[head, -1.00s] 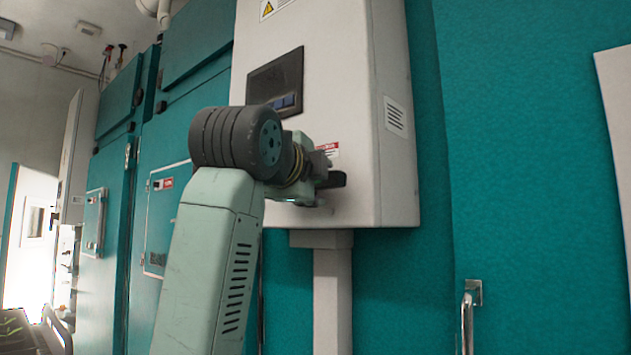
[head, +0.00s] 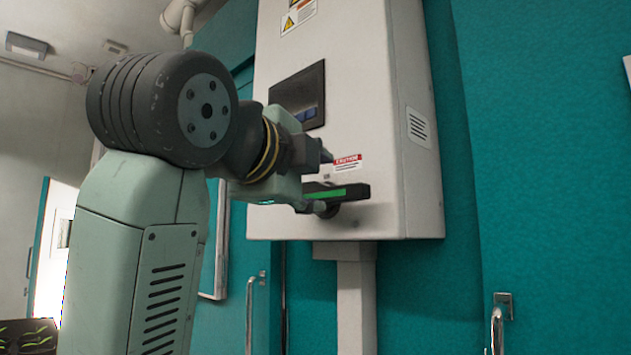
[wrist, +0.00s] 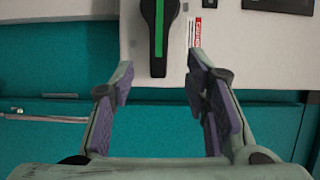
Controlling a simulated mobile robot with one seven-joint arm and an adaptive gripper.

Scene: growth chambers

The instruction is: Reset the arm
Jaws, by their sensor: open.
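My gripper (head: 322,181) is open, with its fingers pointing at the front of a white wall cabinet (head: 378,120). A black handle with a green stripe (head: 345,193) sticks out low on that cabinet, right by my fingertips. In the wrist view my two purple-padded fingers (wrist: 159,72) are spread wide. My arm's bend fills the left of the head view.
A dark display panel (head: 300,95) and a red-and-white caution label (head: 347,161) sit on the cabinet above the handle. A pale post (head: 356,300) runs down below it. Teal walls or doors with metal pull handles (head: 499,320) stand on both sides. An open doorway shows at far left.

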